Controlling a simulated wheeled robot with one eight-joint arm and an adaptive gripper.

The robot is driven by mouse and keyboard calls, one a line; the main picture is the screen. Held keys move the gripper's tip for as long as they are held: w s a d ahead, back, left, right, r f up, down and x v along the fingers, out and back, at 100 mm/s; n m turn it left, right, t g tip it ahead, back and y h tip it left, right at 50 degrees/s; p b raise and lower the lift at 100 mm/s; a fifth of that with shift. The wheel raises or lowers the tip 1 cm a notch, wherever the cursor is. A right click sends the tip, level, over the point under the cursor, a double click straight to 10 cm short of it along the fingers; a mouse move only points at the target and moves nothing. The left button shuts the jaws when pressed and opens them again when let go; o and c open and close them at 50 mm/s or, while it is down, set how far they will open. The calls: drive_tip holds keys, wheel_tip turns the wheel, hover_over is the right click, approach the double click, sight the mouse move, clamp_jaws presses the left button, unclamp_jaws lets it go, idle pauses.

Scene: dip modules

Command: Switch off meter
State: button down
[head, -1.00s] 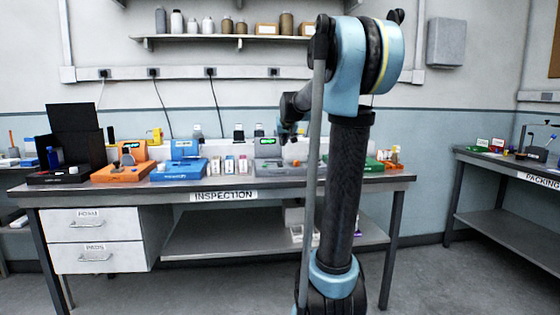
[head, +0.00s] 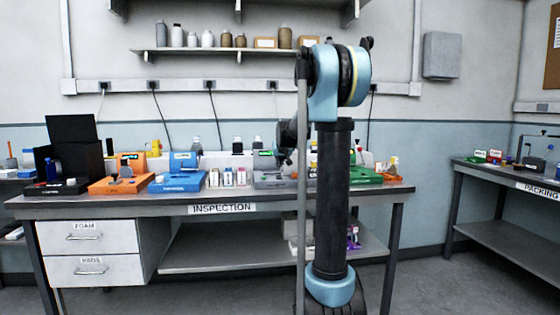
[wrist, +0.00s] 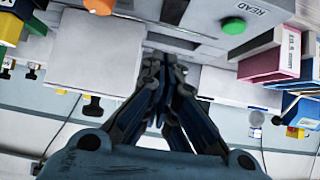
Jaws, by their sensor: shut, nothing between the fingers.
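A grey device (head: 270,180), which looks like a meter, stands right of centre on the inspection bench; its small display (head: 265,153) is lit green. In the wrist view a grey device (wrist: 200,20) appears upside down, with a READ label and a round green button (wrist: 234,25). My gripper (wrist: 157,65) is shut and empty, its fingertips pointing toward this device near its edge. Whether they touch it I cannot tell. In the head view my gripper (head: 285,155) is small and dark beside the display, and my arm hides the device's right side.
An orange device (head: 120,184) and a blue device (head: 177,183) stand to the left, with small boxes (head: 228,178) between the blue and grey ones. A green tray (head: 365,177) lies to the right. The wrist view shows pink and blue boxes (wrist: 275,65) nearby.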

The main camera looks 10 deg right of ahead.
sight(279, 177)
drive_tip(key=shift+w+f, duration=0.2)
drive_tip(key=shift+f, duration=0.55)
drive_tip(key=shift+w+f, duration=0.25)
drive_tip(key=shift+f, duration=0.55)
drive_tip(key=shift+w+f, duration=0.2)
drive_tip(key=shift+f, duration=0.55)
